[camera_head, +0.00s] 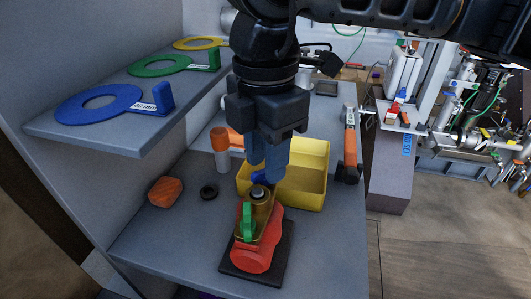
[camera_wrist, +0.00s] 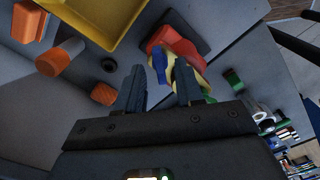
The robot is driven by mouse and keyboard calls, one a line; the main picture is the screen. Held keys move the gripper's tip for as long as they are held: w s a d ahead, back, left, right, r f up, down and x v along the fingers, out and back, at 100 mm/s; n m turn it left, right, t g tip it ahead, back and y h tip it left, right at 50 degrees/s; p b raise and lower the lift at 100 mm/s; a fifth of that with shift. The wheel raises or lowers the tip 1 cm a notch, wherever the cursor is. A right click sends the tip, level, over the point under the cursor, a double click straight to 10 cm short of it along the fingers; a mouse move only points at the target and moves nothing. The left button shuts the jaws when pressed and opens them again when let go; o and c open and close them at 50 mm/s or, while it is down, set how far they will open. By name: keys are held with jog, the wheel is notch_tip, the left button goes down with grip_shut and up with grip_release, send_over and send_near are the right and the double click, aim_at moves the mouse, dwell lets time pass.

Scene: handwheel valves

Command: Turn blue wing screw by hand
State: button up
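The blue wing screw (camera_head: 261,177) shows partly behind the brass-coloured body (camera_head: 262,208) of a red valve (camera_head: 252,252) on a black base plate (camera_head: 283,262). A green wing screw (camera_head: 247,222) is on the near side. My gripper (camera_head: 268,171) points down from above, at the far side of the valve. In the wrist view the two fingers of my gripper (camera_wrist: 160,72) are apart, and the blue wing screw (camera_wrist: 158,62) shows in the gap at their tips. I cannot tell whether either finger touches it.
A yellow bin (camera_head: 312,186) stands close behind the valve. An orange-topped cylinder (camera_head: 221,150), an orange block (camera_head: 165,191) and a black ring (camera_head: 209,191) lie left. An orange-handled tool (camera_head: 350,148) lies right. A shelf (camera_head: 85,138) with coloured rings overhangs the left.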

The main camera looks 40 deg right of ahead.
jog(key=shift+r+p, duration=1.25)
jog(key=shift+r, duration=1.65)
notch_tip(320, 180, up, 8)
jog(key=shift+f, duration=0.15)
